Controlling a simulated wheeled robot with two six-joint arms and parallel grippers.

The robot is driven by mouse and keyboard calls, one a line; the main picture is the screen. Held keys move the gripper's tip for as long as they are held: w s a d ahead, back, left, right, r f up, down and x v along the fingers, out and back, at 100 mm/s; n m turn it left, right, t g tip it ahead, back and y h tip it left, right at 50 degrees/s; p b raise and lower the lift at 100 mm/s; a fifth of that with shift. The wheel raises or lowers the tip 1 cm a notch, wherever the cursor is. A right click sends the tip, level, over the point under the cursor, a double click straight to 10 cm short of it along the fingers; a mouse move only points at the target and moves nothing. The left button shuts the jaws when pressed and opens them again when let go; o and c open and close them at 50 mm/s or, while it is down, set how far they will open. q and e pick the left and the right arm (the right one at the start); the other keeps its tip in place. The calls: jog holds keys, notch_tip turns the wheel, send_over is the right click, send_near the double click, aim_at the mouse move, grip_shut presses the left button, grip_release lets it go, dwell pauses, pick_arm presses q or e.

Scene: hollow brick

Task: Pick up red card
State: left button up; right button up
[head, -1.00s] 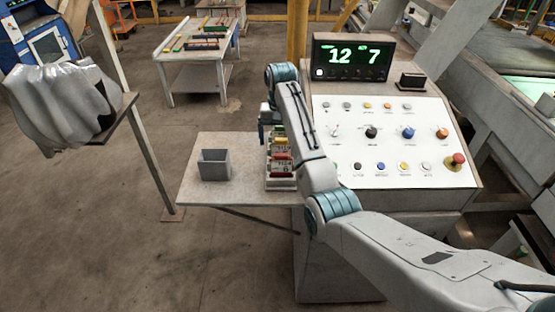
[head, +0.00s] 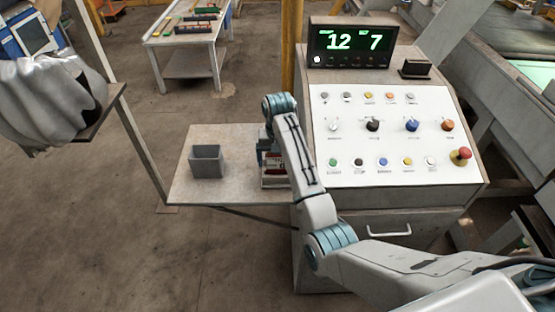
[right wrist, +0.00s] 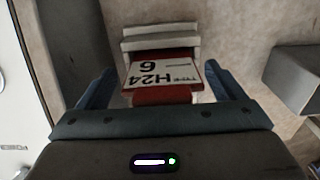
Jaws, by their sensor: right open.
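A red card (right wrist: 165,76) with a white label reading "H24 6" shows in the right wrist view, in a pale rack (right wrist: 160,32). In the head view the rack (head: 275,183) stands on the side shelf, mostly hidden behind my right arm. My right gripper (right wrist: 160,84) is open, with one finger on each side of the red card. I cannot tell whether the fingers touch it. In the head view the gripper is largely hidden at the rack. My left gripper is not in view.
A grey open box (head: 207,165) stands on the shelf (head: 190,195), left of the rack. The control panel (head: 390,140) with buttons and a display (head: 350,44) rises close on the right. A white table (head: 187,60) with coloured items stands farther back.

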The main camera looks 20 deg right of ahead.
jog(key=shift+w+f, duration=0.1)
jog(key=shift+w, duration=0.05)
jog(key=shift+s+a+r, duration=0.25)
jog(key=shift+s, duration=0.05)
jog(key=shift+c, duration=0.9)
jog(key=shift+s+r, duration=0.1)
jog(key=shift+s, duration=0.1)
jog(key=c, duration=0.7)
jog(key=shift+w, duration=0.1)
jog(key=shift+c, duration=0.9)
